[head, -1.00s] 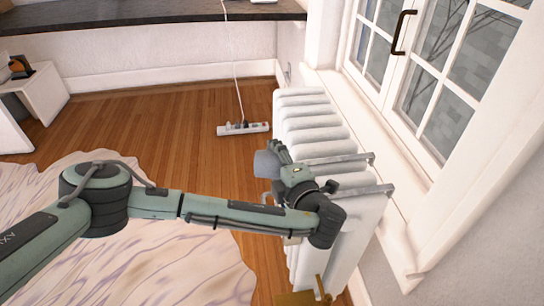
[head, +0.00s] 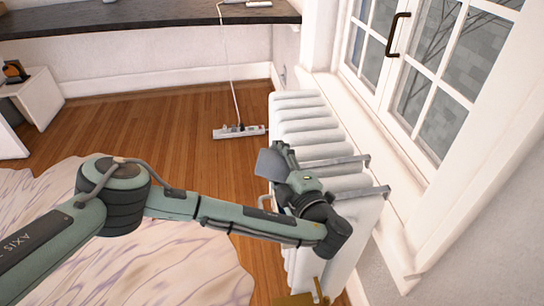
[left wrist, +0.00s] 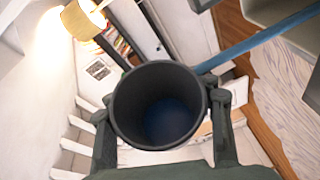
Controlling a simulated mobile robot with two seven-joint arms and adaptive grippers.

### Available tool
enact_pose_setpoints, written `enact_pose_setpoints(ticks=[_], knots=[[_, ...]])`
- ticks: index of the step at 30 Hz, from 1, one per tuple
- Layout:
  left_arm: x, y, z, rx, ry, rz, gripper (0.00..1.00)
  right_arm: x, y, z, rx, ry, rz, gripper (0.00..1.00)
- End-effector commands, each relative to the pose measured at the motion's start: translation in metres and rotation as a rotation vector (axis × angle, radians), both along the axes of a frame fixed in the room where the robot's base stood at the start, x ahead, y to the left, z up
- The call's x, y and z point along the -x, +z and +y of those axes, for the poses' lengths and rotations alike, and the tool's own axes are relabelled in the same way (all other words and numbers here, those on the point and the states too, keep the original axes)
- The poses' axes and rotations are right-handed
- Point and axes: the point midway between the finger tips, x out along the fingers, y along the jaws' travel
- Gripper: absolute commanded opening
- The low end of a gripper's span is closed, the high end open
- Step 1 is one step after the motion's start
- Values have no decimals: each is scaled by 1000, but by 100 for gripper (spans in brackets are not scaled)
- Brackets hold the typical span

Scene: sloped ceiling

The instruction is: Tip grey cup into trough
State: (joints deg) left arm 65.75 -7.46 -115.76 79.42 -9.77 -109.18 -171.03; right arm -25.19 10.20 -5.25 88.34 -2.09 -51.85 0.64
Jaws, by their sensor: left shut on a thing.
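A grey cup (head: 269,164) is held beside the white radiator in the head view and looks tilted there. My left gripper (head: 282,158) is shut on it. In the left wrist view I look into the open mouth of the cup (left wrist: 158,105), with a finger on each side. Its inside is dark, with a bluish bottom; I cannot tell whether that is contents or shading. I cannot make out a trough for certain in either view. My right gripper is not in view.
The white radiator (head: 310,126) stands along the window wall, with grey bars (head: 340,162) across its top. A power strip (head: 238,132) lies on the wooden floor. A pale patterned rug (head: 60,240) is at lower left. A lamp (left wrist: 82,20) shows in the left wrist view.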

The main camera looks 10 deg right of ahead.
Motion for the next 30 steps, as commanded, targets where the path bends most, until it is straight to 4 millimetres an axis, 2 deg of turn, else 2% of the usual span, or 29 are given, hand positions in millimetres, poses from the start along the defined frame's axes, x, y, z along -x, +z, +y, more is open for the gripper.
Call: enact_pose_setpoints(ticks=[10,30], knots=[[1,2,-2,-54,0,-16,16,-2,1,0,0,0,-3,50],[1,2,-2,-57,0,-16,16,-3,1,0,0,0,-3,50]])
